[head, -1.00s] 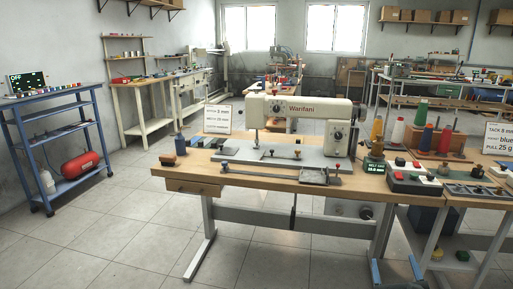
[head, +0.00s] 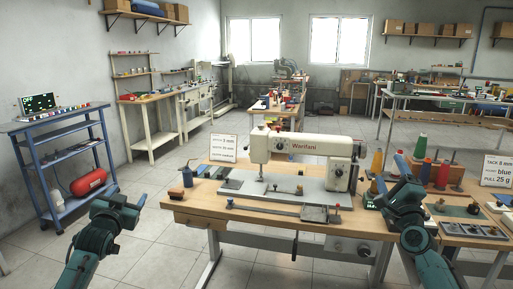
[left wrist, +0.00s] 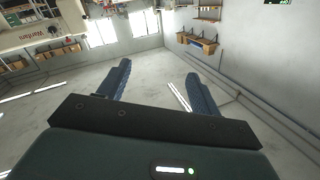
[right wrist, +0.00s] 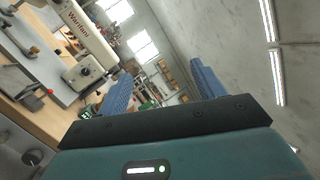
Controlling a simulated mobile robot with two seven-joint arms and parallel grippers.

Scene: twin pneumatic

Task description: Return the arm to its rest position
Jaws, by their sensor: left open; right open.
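My left gripper (head: 122,203) is raised in front of the floor, left of the sewing table, open and empty. In the left wrist view its two blue fingers (left wrist: 158,92) stand wide apart with only floor and wall beyond. My right gripper (head: 403,172) is raised at the right part of the sewing table and hides part of the items there. In the right wrist view its fingers (right wrist: 160,92) are apart with nothing between them. I cannot tell whether it touches anything on the table, but none is seen.
A white sewing machine (head: 305,147) stands on the wooden table (head: 190,207). Thread spools (head: 420,147) and a metal tray (head: 469,229) are on the right. A blue cart (head: 45,147) with a red tank (head: 91,181) stands left. Floor between cart and table is clear.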

